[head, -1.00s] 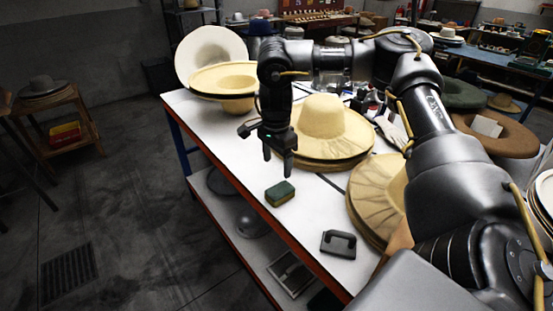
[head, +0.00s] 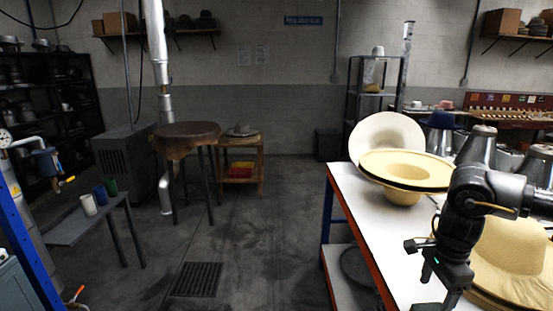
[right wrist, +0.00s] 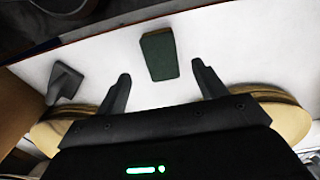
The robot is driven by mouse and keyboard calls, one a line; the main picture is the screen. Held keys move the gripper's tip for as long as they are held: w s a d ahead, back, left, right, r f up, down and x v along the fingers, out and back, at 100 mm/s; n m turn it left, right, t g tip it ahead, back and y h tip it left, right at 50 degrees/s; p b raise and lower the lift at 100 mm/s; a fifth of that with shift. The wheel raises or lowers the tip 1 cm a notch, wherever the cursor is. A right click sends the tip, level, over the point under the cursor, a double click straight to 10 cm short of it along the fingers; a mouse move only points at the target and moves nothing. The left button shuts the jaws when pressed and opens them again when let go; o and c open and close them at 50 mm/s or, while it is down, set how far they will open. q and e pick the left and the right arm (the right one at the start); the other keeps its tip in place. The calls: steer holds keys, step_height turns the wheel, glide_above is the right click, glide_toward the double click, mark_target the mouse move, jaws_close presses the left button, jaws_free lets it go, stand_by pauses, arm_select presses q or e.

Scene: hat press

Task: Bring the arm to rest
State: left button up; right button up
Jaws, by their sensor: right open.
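My right arm comes in from the right in the head view, and its gripper (head: 440,284) points down over the white table. In the right wrist view the gripper's two fingers (right wrist: 160,72) stand wide apart with nothing between them. A green block (right wrist: 159,55) lies on the table just beyond the fingertips, apart from them. My left gripper is in neither view.
The white table (head: 350,212) carries cream hats (head: 408,168) at its far end and straw hats (head: 510,255) beside my arm. A black handled tool (right wrist: 65,80) lies on it.

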step_height(320, 180, down, 8)
steer(key=shift+d+f+b, duration=0.1)
steer(key=shift+f+b, duration=0.15)
steer(key=shift+b, duration=0.15)
steer(key=shift+r, duration=0.2)
steer(key=shift+f, duration=0.1)
